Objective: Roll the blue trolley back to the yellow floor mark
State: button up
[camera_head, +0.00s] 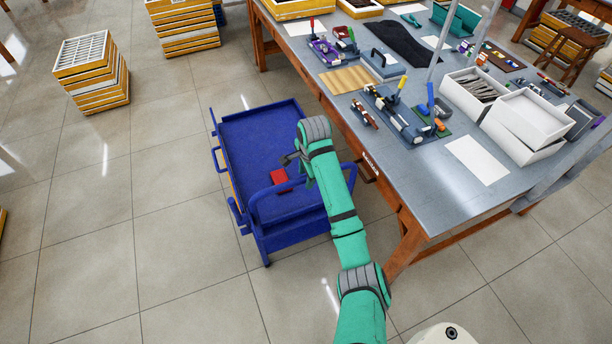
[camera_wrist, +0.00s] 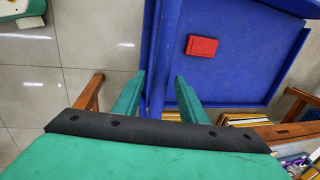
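The blue trolley (camera_head: 252,140) stands on the tiled floor beside the workbench, with a tubular handle (camera_head: 300,180) at its near end. A small red item (camera_head: 280,179) lies on its top tray; the item also shows in the wrist view (camera_wrist: 202,46). My gripper (camera_head: 297,160) is over the near right part of the trolley. In the wrist view, its two green fingers (camera_wrist: 158,88) are apart, with a blue trolley edge or bar showing between them. I cannot tell whether they touch it. I cannot make out the yellow floor mark in either view.
The grey-topped workbench (camera_head: 345,85) with tools and white boxes stands close on the trolley's right. Yellow-edged crate stacks (camera_head: 92,75) and (camera_head: 185,28) stand at the back left. The floor left of and in front of the trolley is clear.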

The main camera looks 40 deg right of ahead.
grip_shut()
jog(key=shift+w, duration=0.1)
